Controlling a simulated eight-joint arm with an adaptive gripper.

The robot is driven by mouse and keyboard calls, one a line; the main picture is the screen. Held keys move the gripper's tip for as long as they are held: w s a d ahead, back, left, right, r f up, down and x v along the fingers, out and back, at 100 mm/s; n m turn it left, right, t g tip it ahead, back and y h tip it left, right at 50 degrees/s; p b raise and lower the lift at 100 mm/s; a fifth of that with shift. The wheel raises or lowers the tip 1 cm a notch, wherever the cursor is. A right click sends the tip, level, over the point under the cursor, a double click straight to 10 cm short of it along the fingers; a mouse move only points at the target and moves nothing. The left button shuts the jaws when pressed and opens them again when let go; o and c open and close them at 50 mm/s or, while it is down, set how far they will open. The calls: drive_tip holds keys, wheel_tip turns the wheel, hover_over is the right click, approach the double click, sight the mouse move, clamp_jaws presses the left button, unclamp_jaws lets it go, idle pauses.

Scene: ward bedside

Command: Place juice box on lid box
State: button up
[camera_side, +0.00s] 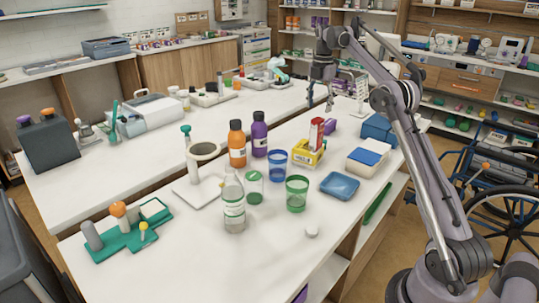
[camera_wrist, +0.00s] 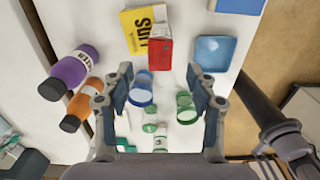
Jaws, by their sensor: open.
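The red and white juice box (camera_side: 316,134) stands upright at the yellow carton in the side view; I cannot tell if it is on it or in it. In the wrist view the juice box (camera_wrist: 160,54) overlaps the yellow carton's edge. The lid box (camera_side: 358,167), white with a blue lid, is to its right in the side view; only a blue part of it (camera_wrist: 238,5) shows at the top edge of the wrist view. My gripper (camera_side: 320,103) is open and empty, above the table. In the wrist view its fingers (camera_wrist: 160,76) are apart, with the juice box beyond them.
The yellow carton (camera_side: 304,158) is below the juice box. A blue tray (camera_side: 339,187) lies nearby. A blue box (camera_side: 379,128) is behind the lid box.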

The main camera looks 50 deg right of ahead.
drive_tip(key=shift+a+r, duration=0.1)
drive_tip(key=shift+r, duration=0.7)
drive_tip(key=s+a+r+m+t+h, duration=0.1)
drive_tip(key=s+a+r+m+t, duration=0.3)
drive_tip(key=a, duration=0.7)
drive_tip(key=a+r+m+g, duration=0.15)
drive_tip(key=a+m, duration=0.35)
drive_tip(key=a, duration=0.6)
drive_tip(key=s+a+f+m+t+y, duration=0.1)
drive_tip(key=s+a+f+m+t, duration=0.3)
drive_tip(key=s+a+f+m, duration=0.5)
drive_tip(key=s+a+f, duration=0.4)
drive_tip(key=s+a, duration=0.1)
drive_tip(key=s, duration=0.2)
drive_tip(key=shift+s+a+f+t, duration=0.2)
drive_tip(key=shift+s+a+t, duration=0.15)
drive_tip(key=shift+s+a, duration=0.05)
